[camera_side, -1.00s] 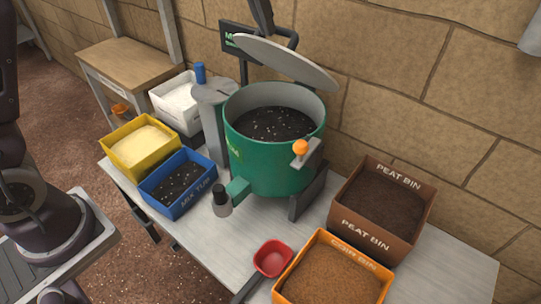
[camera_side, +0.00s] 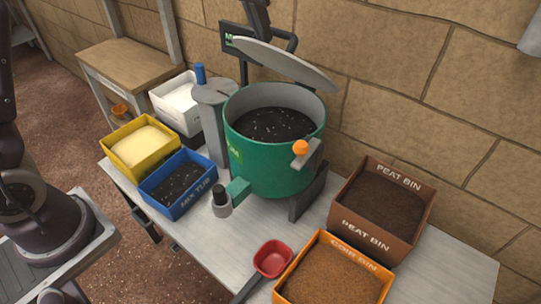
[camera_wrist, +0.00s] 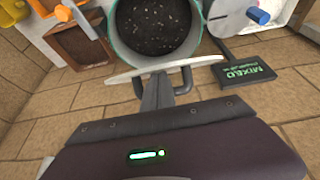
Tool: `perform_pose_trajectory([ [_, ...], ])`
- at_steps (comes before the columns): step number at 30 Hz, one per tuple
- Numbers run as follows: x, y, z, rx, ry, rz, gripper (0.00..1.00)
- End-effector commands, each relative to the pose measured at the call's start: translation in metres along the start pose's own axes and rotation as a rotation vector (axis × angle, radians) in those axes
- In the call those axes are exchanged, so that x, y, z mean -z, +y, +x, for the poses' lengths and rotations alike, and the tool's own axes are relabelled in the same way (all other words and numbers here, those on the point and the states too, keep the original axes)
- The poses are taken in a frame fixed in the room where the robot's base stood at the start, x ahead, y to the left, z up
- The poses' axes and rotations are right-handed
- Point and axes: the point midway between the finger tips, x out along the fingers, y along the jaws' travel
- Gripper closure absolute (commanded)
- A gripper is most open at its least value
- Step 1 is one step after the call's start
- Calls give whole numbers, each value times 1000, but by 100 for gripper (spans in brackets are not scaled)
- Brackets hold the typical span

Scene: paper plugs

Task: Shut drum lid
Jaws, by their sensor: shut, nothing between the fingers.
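The green drum (camera_side: 268,160) stands on the table, open at the top, with dark speckled mix (camera_side: 273,125) inside. Its pale round lid (camera_side: 285,62) is tilted up over the back of the drum, clear of most of the rim. My gripper (camera_side: 262,28) is shut and empty behind the lid's raised side. In the wrist view, the lid (camera_wrist: 125,74) shows nearly edge-on, with my gripper's fingertips (camera_wrist: 157,80) close to its outer face, beside a dark bent handle (camera_wrist: 186,82). Whether they touch the lid is hard to tell.
An orange knob (camera_side: 300,148) sticks out at the drum's front. A grey cylinder with a blue handle (camera_side: 200,74) stands close left. Yellow (camera_side: 140,166), blue (camera_side: 177,208) and white bins are at left; a peat bin (camera_side: 342,213), orange bin and red scoop (camera_side: 272,259) are in front and right.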

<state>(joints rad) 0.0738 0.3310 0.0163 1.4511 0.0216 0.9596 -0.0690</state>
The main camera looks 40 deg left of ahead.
Motion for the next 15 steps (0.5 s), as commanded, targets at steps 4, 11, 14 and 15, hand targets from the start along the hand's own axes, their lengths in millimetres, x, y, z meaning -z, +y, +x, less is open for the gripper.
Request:
perform_pose_trajectory([
  [4,-13,0,6,0,-2,0,100],
  [11,-32,0,14,0,-2,1,100],
  [14,-39,0,17,0,-1,1,100],
  [15,-42,0,18,1,-2,1,100],
])
